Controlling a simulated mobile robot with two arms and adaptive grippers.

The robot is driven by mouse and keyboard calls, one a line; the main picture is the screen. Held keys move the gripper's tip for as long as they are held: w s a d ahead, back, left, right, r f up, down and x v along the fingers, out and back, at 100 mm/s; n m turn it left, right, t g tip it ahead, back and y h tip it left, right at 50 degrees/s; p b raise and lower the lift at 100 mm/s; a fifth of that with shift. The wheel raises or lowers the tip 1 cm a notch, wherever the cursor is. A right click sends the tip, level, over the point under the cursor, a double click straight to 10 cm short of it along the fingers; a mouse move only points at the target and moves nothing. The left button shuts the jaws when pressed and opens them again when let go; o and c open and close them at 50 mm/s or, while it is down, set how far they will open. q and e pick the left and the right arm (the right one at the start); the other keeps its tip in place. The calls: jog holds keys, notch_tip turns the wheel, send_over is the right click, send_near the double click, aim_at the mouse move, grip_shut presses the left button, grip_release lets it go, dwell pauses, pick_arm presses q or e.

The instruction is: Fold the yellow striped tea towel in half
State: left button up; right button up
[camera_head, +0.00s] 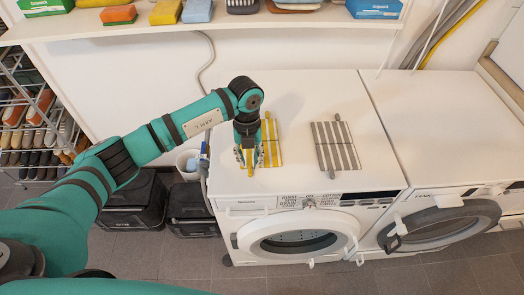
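The yellow striped tea towel (272,150) lies on the top of the left washing machine (300,95), near its left side. Its right part shows yellow and white stripes; its left part is covered by my gripper. My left gripper (246,166) points down at the towel's left edge. The fingers are small and overlap the towel's colours, so I cannot tell whether they are open or hold the cloth. My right gripper is not in view.
A grey striped towel (335,146) lies to the right on the same top. A second machine (440,115) stands beside it, its top clear. A shelf (210,25) with boxes and sponges runs above. Both machine doors (298,237) face the front. A shoe rack (35,120) stands left.

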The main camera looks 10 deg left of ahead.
pick_arm(q)
jog(key=shift+r, duration=0.1)
jog(key=c, duration=0.4)
jog(key=shift+r, duration=0.1)
jog(key=shift+c, duration=0.3)
jog(key=shift+w+r+g+p, duration=0.25)
jog(key=shift+r+p, duration=0.2)
jog(key=shift+r, duration=0.45)
grip_shut()
jog(key=shift+a, duration=0.1)
jog(key=shift+w+r+g+p, duration=0.1)
jog(key=shift+r+g+p, duration=0.1)
jog(key=shift+r, duration=0.3)
jog(key=shift+w+r+g+p, duration=0.1)
jog(key=shift+r+p, duration=0.1)
jog(key=shift+r, duration=0.3)
jog(key=shift+w+a+r+g+p, duration=0.1)
jog(key=shift+w+r+g+p, duration=0.1)
jog(key=shift+r, duration=0.3)
jog(key=shift+w+r+g+p, duration=0.1)
jog(key=shift+r+p, duration=0.1)
jog(key=shift+r, duration=0.3)
